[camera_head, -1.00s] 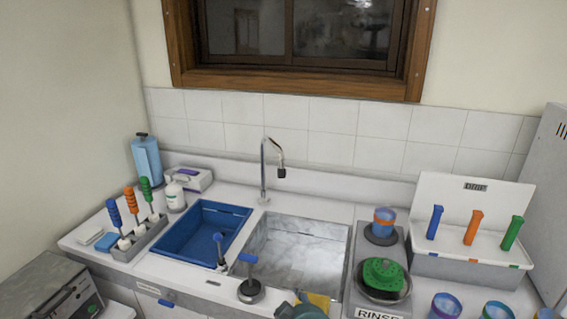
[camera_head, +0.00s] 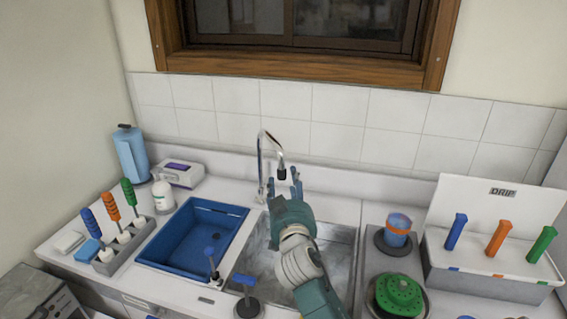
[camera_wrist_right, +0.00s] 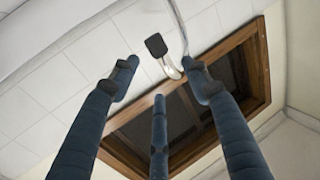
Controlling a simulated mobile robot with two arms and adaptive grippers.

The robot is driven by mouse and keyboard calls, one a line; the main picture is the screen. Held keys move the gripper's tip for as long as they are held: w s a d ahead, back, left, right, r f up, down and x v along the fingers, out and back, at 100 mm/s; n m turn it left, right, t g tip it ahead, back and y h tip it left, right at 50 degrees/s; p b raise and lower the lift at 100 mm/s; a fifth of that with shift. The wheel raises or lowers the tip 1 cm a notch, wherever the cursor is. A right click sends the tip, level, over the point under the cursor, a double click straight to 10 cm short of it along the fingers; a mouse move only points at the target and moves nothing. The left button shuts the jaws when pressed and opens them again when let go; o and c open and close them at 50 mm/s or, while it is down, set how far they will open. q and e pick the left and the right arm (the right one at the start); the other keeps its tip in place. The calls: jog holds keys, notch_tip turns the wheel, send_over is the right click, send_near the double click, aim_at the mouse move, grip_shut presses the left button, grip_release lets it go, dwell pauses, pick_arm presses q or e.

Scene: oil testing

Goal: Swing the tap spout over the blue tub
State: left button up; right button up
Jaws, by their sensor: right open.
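The chrome tap spout (camera_head: 262,150) rises behind the sink (camera_head: 345,240) and bends over, its dark tip (camera_head: 281,172) pointing down above the sink. The blue tub (camera_head: 190,240) stands in the counter left of the sink. My right gripper (camera_head: 284,183) is open, its fingers pointing up just below and around the dark tip in the head view. In the right wrist view the open fingers (camera_wrist_right: 160,80) spread, with the dark spout tip (camera_wrist_right: 156,45) and the chrome pipe (camera_wrist_right: 177,20) beyond and between them. Contact cannot be told. My left gripper is not in view.
A lever with a blue handle (camera_head: 246,280) stands at the sink's front left. A rack (camera_head: 128,245) with coloured-handled tools is left of the tub. A green round object (camera_head: 398,295) and an orange-blue cup (camera_head: 398,228) are at right.

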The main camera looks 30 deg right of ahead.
aim_at(284, 169)
jog(key=x, duration=0.1)
jog(key=p+x, duration=0.1)
jog(key=x, duration=0.1)
jog(key=shift+w+r, duration=0.1)
jog(key=shift+r, duration=0.25)
jog(key=shift+f+p+x, duration=0.2)
jog(key=shift+p+x, duration=0.1)
jog(key=shift+x, duration=0.75)
jog(key=x, duration=0.2)
jog(key=shift+w+d+f+p, duration=0.2)
jog(key=shift+f+p, duration=0.1)
jog(key=shift+w+d, duration=0.2)
jog(key=shift+w, duration=0.25)
jog(key=shift+d, duration=0.1)
jog(key=shift+c, duration=0.5)
jog(key=c, duration=0.9)
grip_shut()
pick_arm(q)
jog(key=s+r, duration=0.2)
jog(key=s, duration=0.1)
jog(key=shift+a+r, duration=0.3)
